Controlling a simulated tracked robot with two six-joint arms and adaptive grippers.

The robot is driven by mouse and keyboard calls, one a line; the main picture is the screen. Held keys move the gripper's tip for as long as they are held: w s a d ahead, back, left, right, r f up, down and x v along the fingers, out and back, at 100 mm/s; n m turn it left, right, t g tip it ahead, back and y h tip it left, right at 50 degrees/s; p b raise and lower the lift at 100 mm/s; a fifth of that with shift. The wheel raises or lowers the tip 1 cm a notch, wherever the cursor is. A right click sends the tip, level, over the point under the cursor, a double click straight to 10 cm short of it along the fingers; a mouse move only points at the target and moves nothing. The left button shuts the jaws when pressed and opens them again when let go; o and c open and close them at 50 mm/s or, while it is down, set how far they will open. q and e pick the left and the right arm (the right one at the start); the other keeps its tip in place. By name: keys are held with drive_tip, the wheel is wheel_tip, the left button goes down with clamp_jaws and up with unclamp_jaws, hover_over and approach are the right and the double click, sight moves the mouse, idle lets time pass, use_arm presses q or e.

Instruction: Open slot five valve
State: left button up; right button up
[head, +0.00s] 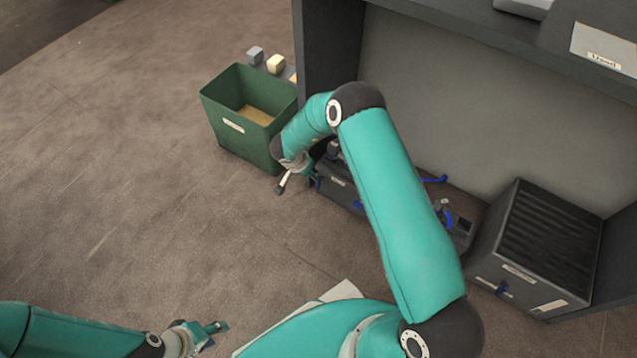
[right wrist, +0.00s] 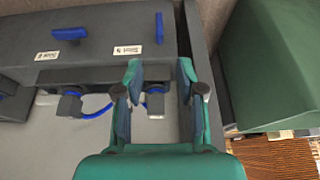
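The dark manifold block (head: 338,184) sits on the floor by the bench, partly hidden behind my right arm. In the right wrist view it carries a blue valve handle (right wrist: 160,27) standing upright in the picture, next to a label (right wrist: 128,50). A second blue handle (right wrist: 69,33) lies crosswise by another label (right wrist: 46,55). Both labels are upside down and hard to read. My right gripper (right wrist: 160,92) is open and empty over the block's lower edge, below the upright handle and apart from it. My left gripper (head: 213,334) appears open and empty, low over the floor.
A green bin (head: 228,139) stands close left of the block. Small blocks (head: 275,64) lie behind it. A dark ribbed unit (head: 543,245) stands at right. A blue hose (right wrist: 97,112) runs below the block. Floor at left is clear.

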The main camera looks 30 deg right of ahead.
drive_tip(key=b+x, duration=0.6)
drive_tip(key=x, duration=0.8)
drive_tip(key=shift+w+d+f, duration=0.1)
drive_tip(key=shift+d+f, duration=0.1)
drive_tip(key=shift+f, duration=0.1)
